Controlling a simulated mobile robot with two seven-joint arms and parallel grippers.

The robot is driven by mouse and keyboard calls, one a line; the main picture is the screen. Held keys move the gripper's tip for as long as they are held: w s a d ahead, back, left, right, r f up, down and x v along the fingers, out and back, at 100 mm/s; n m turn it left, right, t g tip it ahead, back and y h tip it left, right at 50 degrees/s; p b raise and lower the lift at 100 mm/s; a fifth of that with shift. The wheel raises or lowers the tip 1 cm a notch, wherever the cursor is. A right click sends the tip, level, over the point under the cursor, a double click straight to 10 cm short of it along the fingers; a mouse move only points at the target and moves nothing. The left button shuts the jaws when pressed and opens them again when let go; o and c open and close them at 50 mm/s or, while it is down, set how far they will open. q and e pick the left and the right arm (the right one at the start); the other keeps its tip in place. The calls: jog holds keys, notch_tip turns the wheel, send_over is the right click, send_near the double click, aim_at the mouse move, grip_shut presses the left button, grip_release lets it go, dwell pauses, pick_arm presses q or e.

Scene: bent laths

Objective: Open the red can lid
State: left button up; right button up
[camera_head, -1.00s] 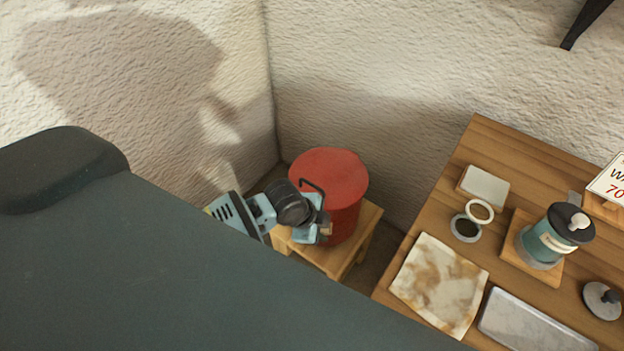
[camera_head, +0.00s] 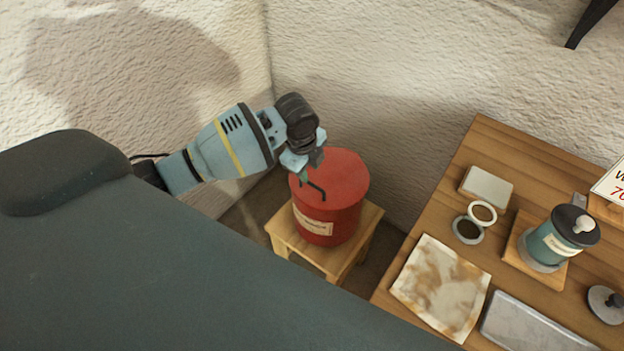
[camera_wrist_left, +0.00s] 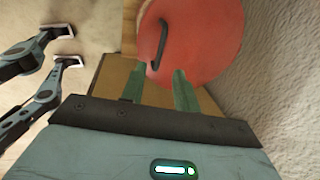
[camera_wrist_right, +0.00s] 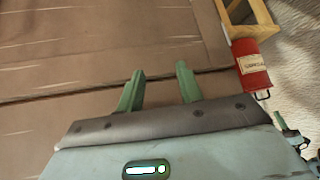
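The red can (camera_head: 328,222) stands upright on a small wooden stool. Its round red lid (camera_head: 340,175) lies flat on top and looks closed. A dark bent handle (camera_head: 316,189) is at the lid's left edge; it also shows in the left wrist view (camera_wrist_left: 160,46). My left gripper (camera_head: 304,176) is over the lid's left edge, close to the handle. In the left wrist view its green fingers (camera_wrist_left: 158,84) are apart and empty, with the handle beyond them. My right gripper (camera_wrist_right: 160,80) is open and empty, away from the can (camera_wrist_right: 252,68).
The stool (camera_head: 345,262) stands near the wall corner. A wooden table (camera_head: 400,290) at the right bears a teal canister (camera_head: 548,245), a stained sheet (camera_head: 440,285), a grey tray (camera_head: 530,325) and small round items. Floor between stool and table is narrow.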

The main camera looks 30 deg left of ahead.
aim_at(313, 185)
pick_arm(q)
jog(key=f, duration=0.3)
jog(key=w+f+b, duration=0.1)
jog(key=f, duration=0.2)
jog(key=shift+w+d+f, duration=0.1)
grip_shut()
